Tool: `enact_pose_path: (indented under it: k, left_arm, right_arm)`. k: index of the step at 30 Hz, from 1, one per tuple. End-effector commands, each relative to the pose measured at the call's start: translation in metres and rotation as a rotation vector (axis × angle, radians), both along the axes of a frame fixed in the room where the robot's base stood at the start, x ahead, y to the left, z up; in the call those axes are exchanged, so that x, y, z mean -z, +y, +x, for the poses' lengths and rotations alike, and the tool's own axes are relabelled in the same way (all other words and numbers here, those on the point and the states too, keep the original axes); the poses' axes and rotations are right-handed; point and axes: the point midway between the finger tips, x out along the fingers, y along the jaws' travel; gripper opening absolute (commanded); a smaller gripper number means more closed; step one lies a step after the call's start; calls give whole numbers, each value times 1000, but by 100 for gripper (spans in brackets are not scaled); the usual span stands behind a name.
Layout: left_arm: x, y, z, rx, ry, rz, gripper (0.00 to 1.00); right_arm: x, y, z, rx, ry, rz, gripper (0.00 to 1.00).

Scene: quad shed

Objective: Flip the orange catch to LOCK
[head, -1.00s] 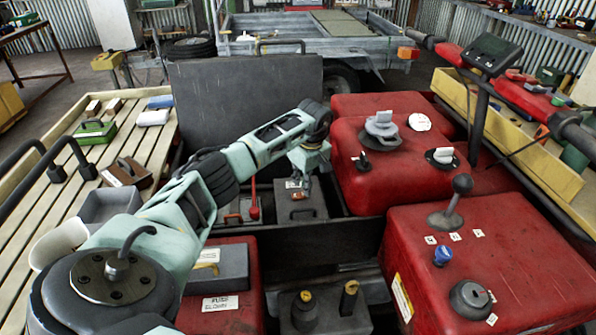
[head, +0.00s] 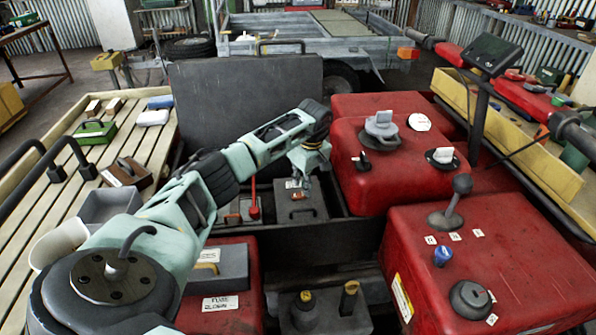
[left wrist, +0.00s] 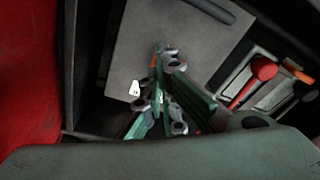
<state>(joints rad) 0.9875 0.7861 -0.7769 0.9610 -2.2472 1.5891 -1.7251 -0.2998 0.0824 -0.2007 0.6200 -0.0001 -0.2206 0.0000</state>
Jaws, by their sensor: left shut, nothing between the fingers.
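A small orange piece, which looks like the orange catch (left wrist: 153,61), shows in the left wrist view beside my fingertips, mostly hidden by them. It sits against a grey lidded box (left wrist: 200,40), which the head view shows in the dark open bin (head: 310,218). A small white label (left wrist: 135,88) lies just left of the fingers. My left gripper (left wrist: 168,62) is shut and empty, pointing down at the box. In the head view it (head: 302,181) hangs over the back of the box. Contact with the catch and the catch's setting cannot be told. My right gripper is not in view.
A red-knobbed lever (head: 254,205) stands left of the grey box. The bin's raised dark lid (head: 245,105) is behind. Red bodywork (head: 390,165) with knobs closes in the right side. A slatted rack (head: 60,215) with loose items is at left.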

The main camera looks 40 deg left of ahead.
Motion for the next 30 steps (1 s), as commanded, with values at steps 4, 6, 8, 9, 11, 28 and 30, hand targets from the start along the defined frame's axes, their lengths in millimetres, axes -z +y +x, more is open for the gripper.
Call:
enact_pose_path:
  k: [4, 6, 8, 9, 11, 28, 30]
  left_arm:
    - [1, 0, 0, 0, 0, 0, 0]
    - [2, 0, 0, 0, 0, 0, 0]
    - [3, 0, 0, 0, 0, 0, 0]
    - [4, 0, 0, 0, 0, 0, 0]
    - [5, 0, 0, 0, 0, 0, 0]
    - [13, 0, 0, 0, 0, 0, 0]
    - [14, 0, 0, 0, 0, 0, 0]
  right_arm:
    - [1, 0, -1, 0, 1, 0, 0]
    - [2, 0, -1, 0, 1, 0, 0]
    - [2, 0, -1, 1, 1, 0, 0]
    - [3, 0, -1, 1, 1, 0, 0]
    - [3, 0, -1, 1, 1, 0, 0]
    - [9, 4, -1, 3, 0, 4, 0]
    - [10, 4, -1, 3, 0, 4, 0]
